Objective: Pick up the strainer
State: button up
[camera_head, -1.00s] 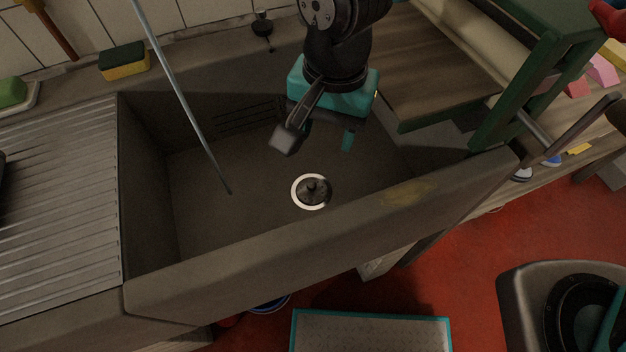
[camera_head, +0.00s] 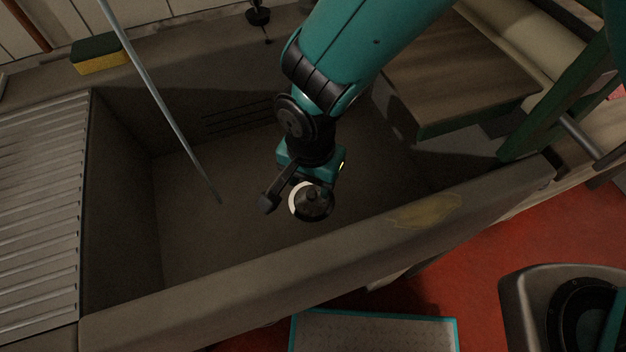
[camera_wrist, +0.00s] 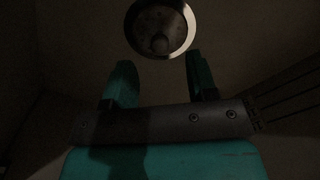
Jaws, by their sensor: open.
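The strainer (camera_head: 311,201) is a small round dark disc with a pale rim and a central knob. It lies on the floor of the sink (camera_head: 200,240). In the wrist view the strainer (camera_wrist: 160,28) shows at the top centre, beyond the fingertips. My gripper (camera_head: 293,196) is low in the sink, right beside the strainer, and partly covers its upper side in the head view. In the wrist view the two teal fingers of my gripper (camera_wrist: 162,75) stand apart with nothing between them. I cannot tell how high the fingertips are above the sink floor.
A thin grey rod (camera_head: 160,100) slants into the sink on the left. The sink's front wall (camera_head: 340,250) rises close to my gripper. A wooden board (camera_head: 455,75) lies at the right. A yellow-green sponge (camera_head: 98,55) sits on the back ledge.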

aim_at(311, 193)
notch_tip(311, 193, down, 6)
jog(key=shift+r, duration=0.25)
grip_shut()
jog(key=shift+r, duration=0.15)
